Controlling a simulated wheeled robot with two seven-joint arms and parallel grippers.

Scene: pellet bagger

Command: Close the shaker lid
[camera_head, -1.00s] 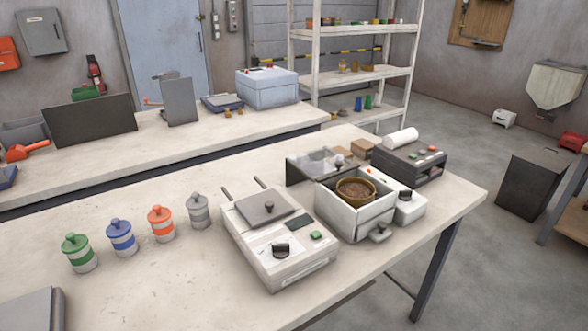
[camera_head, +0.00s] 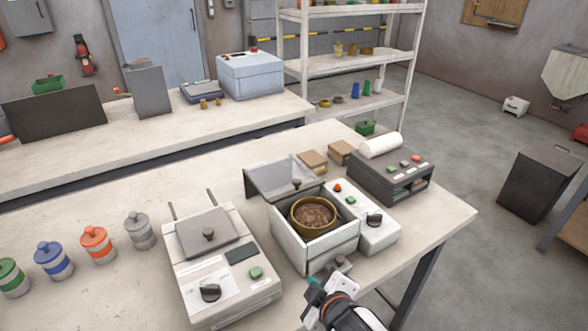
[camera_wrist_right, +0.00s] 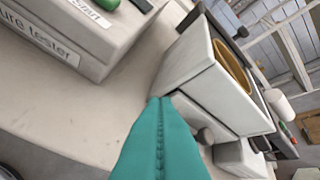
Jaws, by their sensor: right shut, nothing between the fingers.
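The shaker (camera_head: 293,243) is a white open box with a brown round bowl (camera_head: 313,214) of dark pellets inside. Its see-through grey lid (camera_head: 268,182) stands raised at the back, tilted away from the box, with a dark knob on it. A small knob (camera_head: 342,264) sticks out low at the shaker's front. My right gripper (camera_head: 311,281) is at the front of the shaker, well apart from the lid. In the right wrist view its teal fingers (camera_wrist_right: 160,101) are shut and empty, close to the shaker's white wall (camera_wrist_right: 205,85). My left gripper is out of view.
A white tester (camera_head: 220,270) with a grey plate stands left of the shaker. A control box with a black dial (camera_head: 374,220) adjoins its right side. A dark grey device (camera_head: 392,180) carries a white roll behind. Several colored jars (camera_head: 97,244) stand at left.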

